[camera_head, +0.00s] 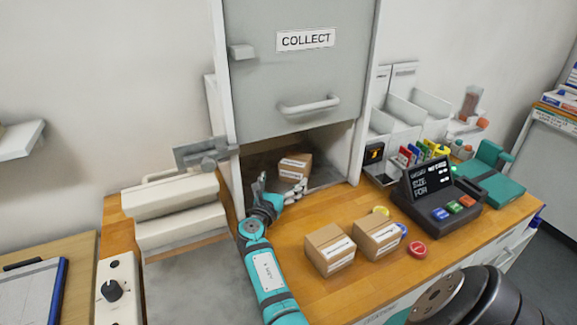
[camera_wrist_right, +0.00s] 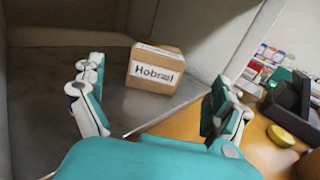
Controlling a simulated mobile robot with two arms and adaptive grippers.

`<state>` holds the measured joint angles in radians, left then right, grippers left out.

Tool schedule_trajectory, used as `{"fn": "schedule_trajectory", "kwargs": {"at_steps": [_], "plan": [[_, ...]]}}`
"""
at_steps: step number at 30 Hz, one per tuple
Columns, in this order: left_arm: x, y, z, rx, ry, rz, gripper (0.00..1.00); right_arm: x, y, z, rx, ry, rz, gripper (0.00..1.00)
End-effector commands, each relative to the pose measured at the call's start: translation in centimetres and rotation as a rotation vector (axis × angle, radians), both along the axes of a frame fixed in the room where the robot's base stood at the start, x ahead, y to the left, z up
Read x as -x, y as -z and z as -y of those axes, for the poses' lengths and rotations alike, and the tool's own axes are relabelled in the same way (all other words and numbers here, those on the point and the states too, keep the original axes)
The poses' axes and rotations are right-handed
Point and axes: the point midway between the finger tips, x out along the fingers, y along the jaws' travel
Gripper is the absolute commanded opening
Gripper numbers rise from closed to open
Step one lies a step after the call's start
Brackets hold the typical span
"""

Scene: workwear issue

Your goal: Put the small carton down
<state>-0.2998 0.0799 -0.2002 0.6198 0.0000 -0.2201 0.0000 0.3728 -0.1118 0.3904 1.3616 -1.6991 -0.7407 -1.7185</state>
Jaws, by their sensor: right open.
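A small brown carton (camera_head: 292,170) with white labels stands on the grey floor of the compartment under the raised COLLECT door (camera_head: 300,70). In the right wrist view the carton (camera_wrist_right: 155,75) shows a label reading "Hobrael" and rests beyond my fingers, apart from both. My right gripper (camera_head: 281,187), on the teal arm, is at the compartment mouth in front of the carton. In the right wrist view the right gripper (camera_wrist_right: 157,90) has its fingers spread wide with nothing between them. My left gripper is not seen.
Two larger cartons (camera_head: 329,251) (camera_head: 377,237) stand on the wooden counter (camera_head: 300,295) right of my arm. A red button (camera_head: 417,249), a yellow disc (camera_head: 381,210) and a dark terminal (camera_head: 436,195) are nearby. A cream machine (camera_head: 175,212) stands left of the compartment.

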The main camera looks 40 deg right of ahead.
Motion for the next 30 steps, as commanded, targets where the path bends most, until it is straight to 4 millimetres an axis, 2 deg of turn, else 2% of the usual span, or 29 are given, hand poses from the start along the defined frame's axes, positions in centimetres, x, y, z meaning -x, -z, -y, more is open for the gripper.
{"fn": "schedule_trajectory", "kwargs": {"at_steps": [1, 6, 19, 23, 30], "plan": [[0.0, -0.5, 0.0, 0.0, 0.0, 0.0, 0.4, 0.4, -0.1, -0.8, 0.0, -0.002, -0.002, 1.0], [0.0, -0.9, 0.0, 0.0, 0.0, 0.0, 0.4, 1.1, -0.1, -2.3, 0.0, -0.001, 0.0, 1.0], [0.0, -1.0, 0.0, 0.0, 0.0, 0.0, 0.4, 1.3, -0.2, -2.6, 0.001, 0.0, 0.0, 1.0], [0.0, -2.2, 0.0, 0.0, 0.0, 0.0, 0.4, 1.3, -1.4, -2.5, 0.001, 0.0, 0.0, 1.0], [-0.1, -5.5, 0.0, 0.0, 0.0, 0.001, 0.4, 1.3, -4.6, -2.5, 0.001, 0.0, 0.0, 1.0]]}}
